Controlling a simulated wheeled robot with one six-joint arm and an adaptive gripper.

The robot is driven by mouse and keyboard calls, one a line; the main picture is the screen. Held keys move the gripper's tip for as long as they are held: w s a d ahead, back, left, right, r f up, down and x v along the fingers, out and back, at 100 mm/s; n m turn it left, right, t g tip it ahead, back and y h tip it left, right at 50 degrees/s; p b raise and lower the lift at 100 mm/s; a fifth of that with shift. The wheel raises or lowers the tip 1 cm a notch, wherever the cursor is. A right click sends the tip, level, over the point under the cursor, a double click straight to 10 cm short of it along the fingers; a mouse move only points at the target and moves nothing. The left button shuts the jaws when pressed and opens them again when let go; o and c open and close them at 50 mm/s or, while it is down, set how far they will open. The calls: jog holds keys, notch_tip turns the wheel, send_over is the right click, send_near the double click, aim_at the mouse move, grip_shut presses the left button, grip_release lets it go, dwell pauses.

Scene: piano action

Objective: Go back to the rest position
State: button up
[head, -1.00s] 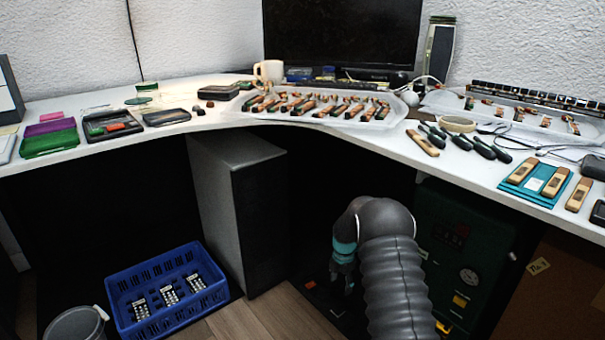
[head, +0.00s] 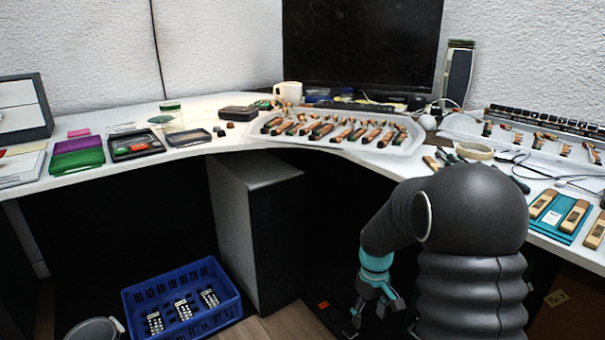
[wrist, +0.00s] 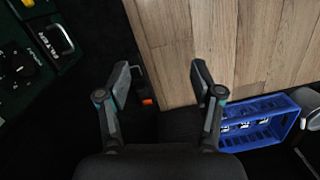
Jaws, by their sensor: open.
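My gripper (head: 378,312) hangs below the front edge of the desk (head: 330,146), at the lower right of the head view. Its teal wrist and dark fingers show there, under my grey arm. In the wrist view my gripper (wrist: 162,85) has its two fingers spread wide apart with nothing between them. The wooden floor (wrist: 215,45) lies beyond the fingertips.
A blue crate (head: 135,312) with several dark-and-white pieces stands on the floor; the wrist view shows it right (wrist: 292,128). A grey cabinet (head: 262,230) stands under the desk. A white tray of wooden parts (head: 345,142) lies on the desk. Green equipment (wrist: 30,75) is at left.

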jog(key=s+r+m+t+p, duration=0.2)
jog(key=s+r+t+p, duration=0.1)
jog(key=s+r, duration=0.9)
jog(key=s+r+m+t+p, duration=0.2)
jog(key=s+r+t+p, duration=0.1)
jog(key=s+r, duration=0.9)
notch_tip(320, 180, up, 6)
jog(key=shift+a+f+m+t+p, duration=0.1)
jog(key=shift+a+m+t+p, duration=0.35)
jog(key=shift+p, duration=0.45)
jog(key=shift+s, duration=0.1)
jog(key=shift+c, duration=0.3)
